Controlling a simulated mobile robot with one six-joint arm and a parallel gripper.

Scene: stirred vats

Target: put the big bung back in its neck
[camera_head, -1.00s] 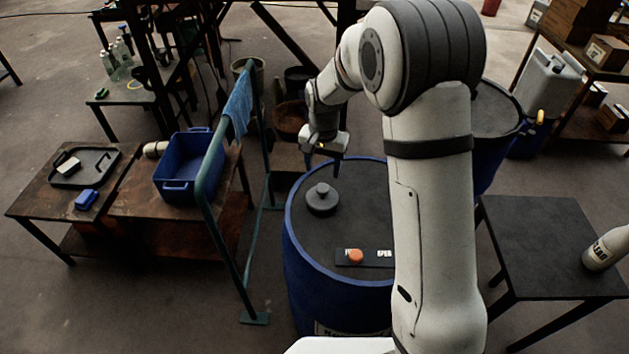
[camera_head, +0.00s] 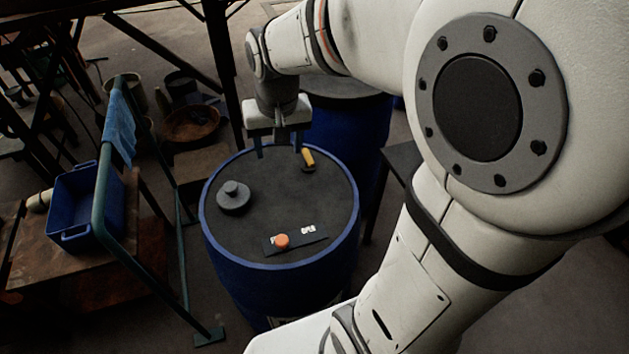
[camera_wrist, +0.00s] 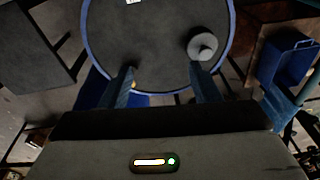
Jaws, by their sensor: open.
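The big bung appears to be the grey disc with a knob (camera_head: 233,197) at the left of the blue vat's dark top (camera_head: 285,205). It also shows in the wrist view (camera_wrist: 202,47), near the right-hand finger. I cannot tell whether it sits in a neck or on the surface. My gripper (camera_head: 278,152) is open and empty, fingers pointing down near the vat's far rim, behind and right of the bung. Its two fingers also show in the wrist view (camera_wrist: 163,86). No open neck is clearly visible.
A yellow-handled fitting (camera_head: 308,158) stands near the far rim, by my right finger. An orange knob (camera_head: 281,241) sits on a dark labelled strip at the near side. A green rail with a blue cloth (camera_head: 119,128) and a blue crate (camera_head: 84,205) stand left.

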